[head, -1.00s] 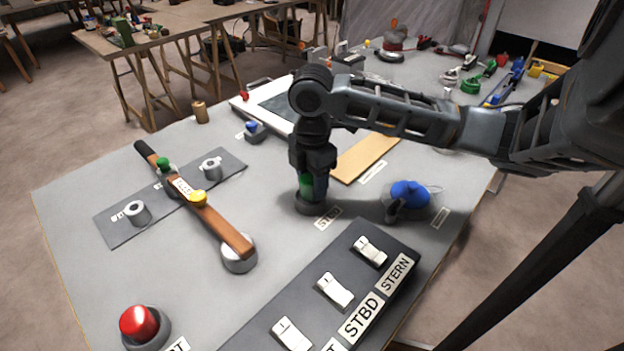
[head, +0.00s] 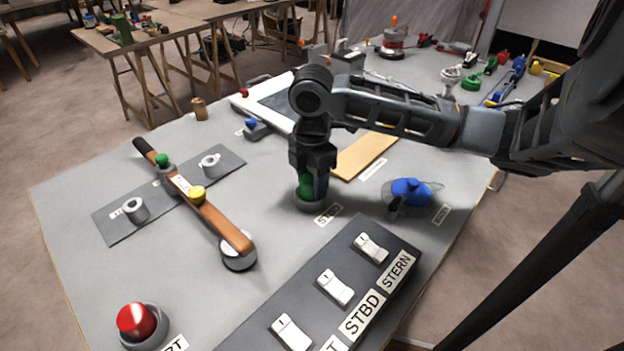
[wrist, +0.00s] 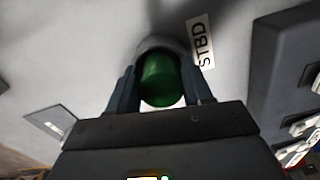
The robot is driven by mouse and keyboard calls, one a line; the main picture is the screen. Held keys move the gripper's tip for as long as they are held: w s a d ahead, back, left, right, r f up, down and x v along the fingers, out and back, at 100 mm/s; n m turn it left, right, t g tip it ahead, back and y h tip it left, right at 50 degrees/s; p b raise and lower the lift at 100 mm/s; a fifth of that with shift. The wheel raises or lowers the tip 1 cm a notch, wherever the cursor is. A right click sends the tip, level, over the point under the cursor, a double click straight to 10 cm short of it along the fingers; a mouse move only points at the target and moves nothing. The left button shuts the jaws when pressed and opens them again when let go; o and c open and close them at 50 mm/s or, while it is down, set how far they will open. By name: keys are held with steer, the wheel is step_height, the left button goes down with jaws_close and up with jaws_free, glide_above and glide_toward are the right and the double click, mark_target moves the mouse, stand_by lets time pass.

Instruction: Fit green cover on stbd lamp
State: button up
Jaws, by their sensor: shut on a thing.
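My gripper (head: 312,186) points down and is shut on the green cover (head: 305,184). The green cover also shows between the two fingers in the wrist view (wrist: 160,80). It sits at the round grey base of the stbd lamp (head: 309,203), beside the STBD label (head: 328,215). The base rim also shows behind the cover in the wrist view (wrist: 158,43). The cover looks upright on the base; whether it is fully seated I cannot tell. The fingers hide part of the cover.
A switch box (head: 330,285) with STBD and STERN labels stands at the front. A red-domed lamp (head: 138,322) is front left. A blue-topped thing (head: 410,191) stands close on the right. A wooden bar (head: 213,215) lies left over a grey plate (head: 115,223).

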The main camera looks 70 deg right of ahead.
steer(key=o, duration=1.1)
steer(key=shift+f, duration=0.1)
steer(key=shift+o, duration=0.3)
steer(key=shift+o, duration=1.4)
steer(key=shift+r+p, duration=3.05)
steer(key=shift+r, duration=1.05)
